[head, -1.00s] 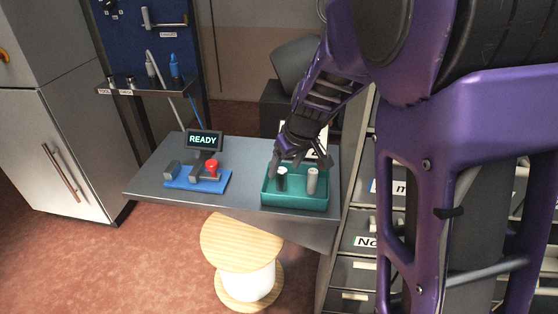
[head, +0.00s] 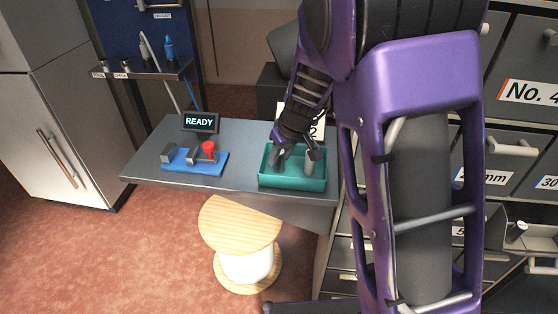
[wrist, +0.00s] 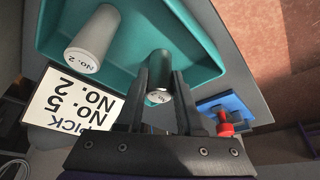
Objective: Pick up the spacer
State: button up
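Two upright cylinders, which look like spacers, stand in a teal tray (head: 292,184). The lighter grey one (head: 309,161) is marked "No. 2" in the wrist view (wrist: 92,40). The darker spacer (wrist: 160,66) has a pale labelled end, too small to read surely. My gripper (head: 290,156) is down at the tray, over the darker spacer, which it mostly hides in the head view. In the wrist view, the two fingers (wrist: 163,85) are apart, one on each side of the darker spacer. I see no clear grip on it.
A white card (wrist: 72,98) reading "PICK No. 5 No. 2" stands behind the tray. On the grey table (head: 240,170), a blue fixture (head: 206,163) with a red knob and a "READY" display (head: 200,121) stand left. Drawers (head: 500,150) are at right, a wooden-topped stool (head: 240,222) in front.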

grip_shut()
